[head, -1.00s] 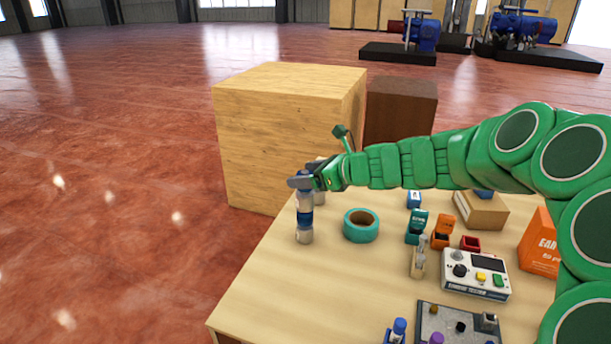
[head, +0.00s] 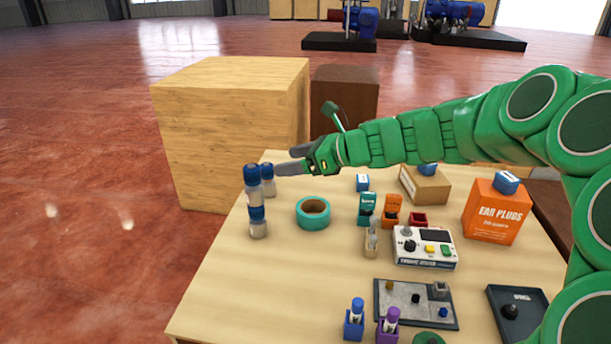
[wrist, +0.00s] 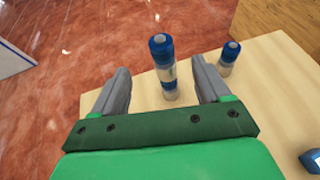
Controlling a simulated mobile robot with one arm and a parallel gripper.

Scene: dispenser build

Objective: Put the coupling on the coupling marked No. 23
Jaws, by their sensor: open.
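A white coupling with a blue top (head: 254,188) stands upright on another blue-and-white coupling (head: 258,224) near the table's left edge. The two form a straight stack, and the number on the lower one is not legible. The stack also shows in the wrist view, upper coupling (wrist: 163,58), lined up between the finger directions. A further blue-topped coupling (head: 268,182) stands just behind the stack. My gripper (head: 284,160) is open and empty to the right of the stack's top, apart from it. It also shows in the wrist view (wrist: 160,72).
A teal tape roll (head: 313,213) lies right of the stack. Small coloured boxes, a tester (head: 424,247), an orange ear plug box (head: 496,212) and a grey tray (head: 415,303) fill the table's right. A large wooden crate (head: 230,135) stands behind. The table's front left is clear.

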